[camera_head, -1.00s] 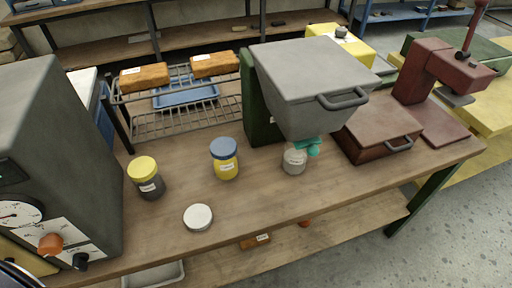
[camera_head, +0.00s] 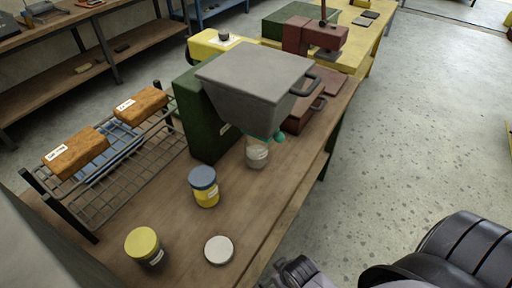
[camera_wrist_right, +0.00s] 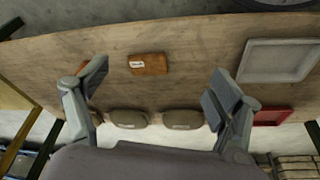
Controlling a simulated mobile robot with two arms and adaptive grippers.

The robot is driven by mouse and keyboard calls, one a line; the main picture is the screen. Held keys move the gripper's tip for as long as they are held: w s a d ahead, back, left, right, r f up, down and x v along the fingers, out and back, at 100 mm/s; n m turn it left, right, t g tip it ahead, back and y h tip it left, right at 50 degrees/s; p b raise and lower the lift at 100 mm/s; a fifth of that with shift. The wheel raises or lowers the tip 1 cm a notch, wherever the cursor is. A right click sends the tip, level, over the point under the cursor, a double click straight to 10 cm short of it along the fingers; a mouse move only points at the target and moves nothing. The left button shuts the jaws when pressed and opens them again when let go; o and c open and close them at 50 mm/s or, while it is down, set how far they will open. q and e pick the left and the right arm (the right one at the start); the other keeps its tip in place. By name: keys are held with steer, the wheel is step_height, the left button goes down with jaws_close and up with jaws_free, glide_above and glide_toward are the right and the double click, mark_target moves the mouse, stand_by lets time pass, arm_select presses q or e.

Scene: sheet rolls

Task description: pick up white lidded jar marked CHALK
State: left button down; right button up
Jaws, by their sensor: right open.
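A pale jar (camera_head: 257,154) with a small label stands under the grey hopper, below a teal part; its top is partly hidden and I cannot read the label. A flat white disc (camera_head: 219,250), like a lid, lies near the bench's front edge. My right gripper shows at the bottom of the head view (camera_head: 296,273), off the bench's front edge, in front of and apart from the pale jar. In the right wrist view (camera_wrist_right: 160,92) its fingers are spread, with nothing between them. My left gripper is out of view.
A blue-lidded yellow jar (camera_head: 204,187) and a yellow-lidded dark jar (camera_head: 145,246) stand on the bench (camera_head: 180,218). The hopper machine (camera_head: 254,85) overhangs the pale jar. The wrist view shows an orange block (camera_wrist_right: 149,64) and a grey tray (camera_wrist_right: 279,61).

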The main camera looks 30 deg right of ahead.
mark_target(262, 146)
step_height(262, 146, up, 19)
steer(key=w+t+p, duration=0.2)
steer(key=w+d+r+t, duration=0.1)
steer(key=w+t, duration=0.1)
steer(key=w, duration=0.1)
steer(key=w+d+r+t, duration=0.1)
steer(key=w+t, duration=0.1)
steer(key=w, duration=0.2)
steer(key=w+d+r+m+t, duration=0.1)
steer(key=w+t, duration=0.1)
steer(key=w, duration=0.1)
steer(key=shift+w+t, duration=0.2)
steer(key=shift+t, duration=0.2)
steer(key=w+d+r+m+t+h, duration=0.1)
steer(key=w+d+r+m+t, duration=0.1)
steer(key=d+r+t, duration=0.35)
steer(key=w, duration=0.4)
steer(key=w+p, duration=0.1)
steer(key=w, duration=0.3)
steer(key=w+p, duration=0.1)
steer(key=w, duration=0.3)
steer(key=shift+w+d+f, duration=0.1)
steer(key=shift+f, duration=0.15)
steer(key=shift+w+f+p, duration=0.1)
steer(key=shift+w+p, duration=0.7)
steer(key=shift+w, duration=1.85)
steer(key=shift+s, duration=0.1)
steer(key=shift+c, duration=0.2)
steer(key=shift+c, duration=0.6)
jaws_close()
